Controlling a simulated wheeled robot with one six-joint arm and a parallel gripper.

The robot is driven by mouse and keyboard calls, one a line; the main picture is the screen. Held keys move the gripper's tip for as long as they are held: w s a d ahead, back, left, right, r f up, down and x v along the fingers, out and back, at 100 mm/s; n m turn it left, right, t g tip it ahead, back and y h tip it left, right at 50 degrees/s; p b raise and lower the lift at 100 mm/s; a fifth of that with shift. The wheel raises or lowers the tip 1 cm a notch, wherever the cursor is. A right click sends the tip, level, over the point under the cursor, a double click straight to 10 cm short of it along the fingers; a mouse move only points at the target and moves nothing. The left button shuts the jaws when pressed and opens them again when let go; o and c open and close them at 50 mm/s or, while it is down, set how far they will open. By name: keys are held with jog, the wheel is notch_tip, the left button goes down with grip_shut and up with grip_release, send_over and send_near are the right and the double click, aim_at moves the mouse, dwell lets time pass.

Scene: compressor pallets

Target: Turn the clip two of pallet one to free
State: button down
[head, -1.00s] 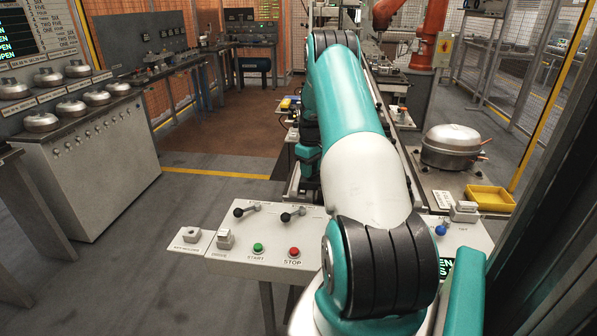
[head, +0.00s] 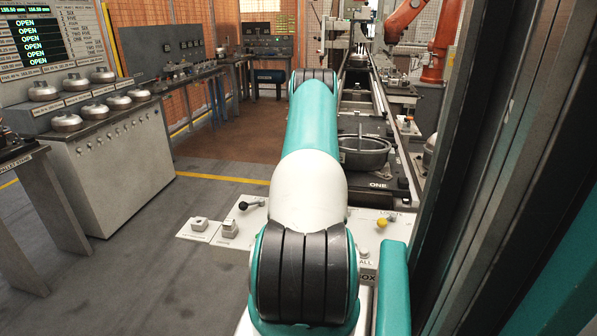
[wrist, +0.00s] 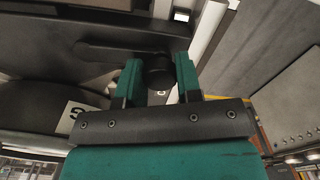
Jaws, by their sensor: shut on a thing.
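Pallet one (head: 378,186), dark and marked ONE, lies on the line right of my arm in the head view. A round grey metal housing (head: 364,158) sits on it. My gripper is hidden behind my arm there. In the wrist view my gripper (wrist: 158,80) has its two teal fingers on either side of a black round knob (wrist: 159,68) and is shut on it. A dark lever (wrist: 105,48) runs left from near the knob; it looks like a clip, but no clip number is readable.
A control panel (head: 223,229) with a black-knobbed lever (head: 243,205) stands in front of the line. A dark upright (head: 465,170) closes off the right side. A bench with several metal domes (head: 66,122) stands at left. The grey floor between is clear.

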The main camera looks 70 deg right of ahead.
jog(key=shift+s+d, duration=0.1)
dwell(0.3)
jog(key=c, duration=0.8)
grip_release()
jog(key=shift+r, duration=0.1)
notch_tip(320, 180, up, 17)
jog(key=shift+r+b, duration=0.1)
jog(key=shift+b, duration=0.55)
